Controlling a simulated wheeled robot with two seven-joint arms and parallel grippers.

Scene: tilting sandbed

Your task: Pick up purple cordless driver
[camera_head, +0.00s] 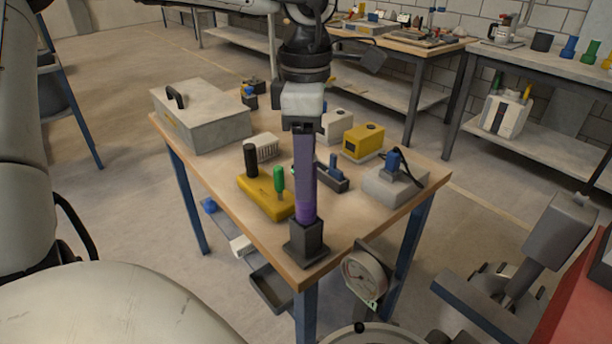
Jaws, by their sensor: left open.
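The purple cordless driver (306,185) stands upright near the front corner of the wooden table, on a dark block-like foot (307,243). My left gripper (301,127) points straight down at the driver's upper end, in line with it. Its dark fingers are small in the picture. The jaws are open, and I cannot tell whether they touch the driver or straddle its top. My right gripper is not in view.
A yellow block (265,198) with black and green handles is just left of the driver. A dark tray (331,178) lies behind it. A grey toolbox (203,118), yellow box (363,140) and grey box (392,184) stand around. A round gauge (364,274) is at the table's front right.

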